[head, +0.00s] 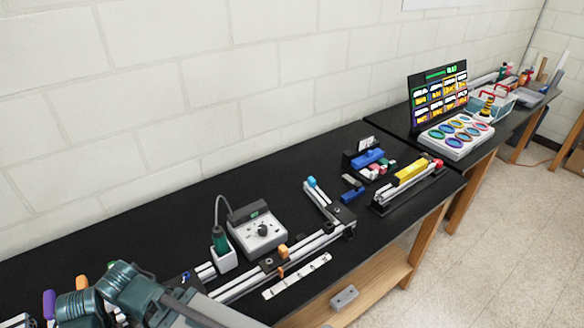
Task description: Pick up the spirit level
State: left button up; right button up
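A yellow bar (410,171), which looks like the spirit level, lies lengthwise on a low dark and silver stand (384,207) near the right end of the near black bench. A red knob (438,163) sits at its far end. It is too small to make out any vial on the bar. Teal and grey links of my arm show at the bottom left, well away from the yellow bar. I see no gripper fingertips in the head view.
The black bench (150,238) holds an aluminium extrusion frame (300,247), a slotted white strip (297,276), a grey box with a dial (260,231) and a green-handled tool in a white holder (221,244). Blue parts (368,159) sit left of the yellow bar. A grey block (343,297) lies on the lower shelf.

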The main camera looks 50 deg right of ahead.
aim_at(411, 170)
jog(key=k+l+z, duration=0.15)
jog(key=z, duration=0.9)
jog(key=j+z, duration=0.1)
jog(key=z, duration=0.4)
jog(key=j+z, duration=0.1)
jog(key=z, duration=0.35)
jog(key=j+z, duration=0.1)
jog(key=z, duration=0.4)
